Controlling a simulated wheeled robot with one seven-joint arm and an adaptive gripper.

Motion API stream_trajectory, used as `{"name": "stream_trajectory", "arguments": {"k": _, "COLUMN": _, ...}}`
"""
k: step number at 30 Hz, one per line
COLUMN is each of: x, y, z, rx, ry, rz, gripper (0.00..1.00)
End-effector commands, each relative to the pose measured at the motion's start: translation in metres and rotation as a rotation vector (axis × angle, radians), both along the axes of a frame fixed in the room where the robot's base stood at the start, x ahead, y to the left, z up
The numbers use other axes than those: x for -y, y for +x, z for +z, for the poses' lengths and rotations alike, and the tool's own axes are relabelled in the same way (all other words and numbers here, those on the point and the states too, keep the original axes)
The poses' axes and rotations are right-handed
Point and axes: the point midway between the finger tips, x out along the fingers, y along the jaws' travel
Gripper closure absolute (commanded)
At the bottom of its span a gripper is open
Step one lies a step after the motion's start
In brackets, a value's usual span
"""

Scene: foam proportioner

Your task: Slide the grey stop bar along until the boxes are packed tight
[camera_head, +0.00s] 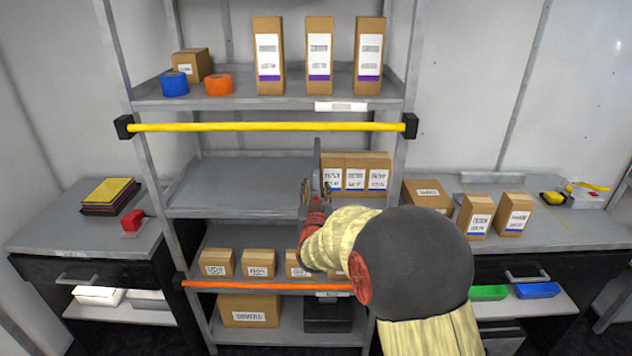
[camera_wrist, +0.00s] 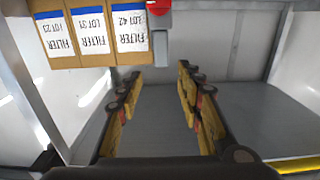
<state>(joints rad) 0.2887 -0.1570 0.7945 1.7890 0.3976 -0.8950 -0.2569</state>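The grey stop bar (camera_head: 317,158) stands on the middle shelf, just left of three filter boxes (camera_head: 355,172). In the wrist view the bar (camera_wrist: 160,45) has a red part (camera_wrist: 158,5) at the top of the picture. The filter boxes (camera_wrist: 92,35) appear upside down there, close beside the bar; I cannot tell whether they touch it. The boxes stand side by side with little visible space between them. My gripper (camera_head: 316,188) is at the bar's near end. In the wrist view its fingers (camera_wrist: 160,75) are apart, with the bar's end in line with the gap between them.
The middle shelf (camera_head: 235,185) is bare left of the bar. A yellow rail (camera_head: 265,127) crosses above it and an orange rail (camera_head: 265,285) below. Tall boxes (camera_head: 318,55) stand on the upper shelf. The right counter holds more boxes (camera_head: 475,215). My arm hides part of the lower shelf.

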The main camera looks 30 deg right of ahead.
Motion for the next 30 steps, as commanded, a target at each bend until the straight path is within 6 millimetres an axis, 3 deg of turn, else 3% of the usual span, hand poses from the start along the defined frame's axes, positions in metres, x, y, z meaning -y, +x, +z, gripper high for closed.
{"name": "stream_trajectory", "arguments": {"k": 8, "x": -0.013, "y": -0.019, "z": 0.0, "rx": 0.0, "ry": 0.0, "rz": 0.001, "gripper": 0.64}}
{"name": "stream_trajectory", "arguments": {"k": 25, "x": -0.013, "y": -0.019, "z": -0.001, "rx": 0.001, "ry": 0.005, "rz": 0.001, "gripper": 0.64}}
{"name": "stream_trajectory", "arguments": {"k": 28, "x": -0.016, "y": -0.018, "z": -0.013, "rx": -0.029, "ry": 0.043, "rz": 0.013, "gripper": 0.64}}
{"name": "stream_trajectory", "arguments": {"k": 30, "x": -0.023, "y": -0.016, "z": -0.034, "rx": -0.088, "ry": 0.091, "rz": 0.039, "gripper": 0.64}}
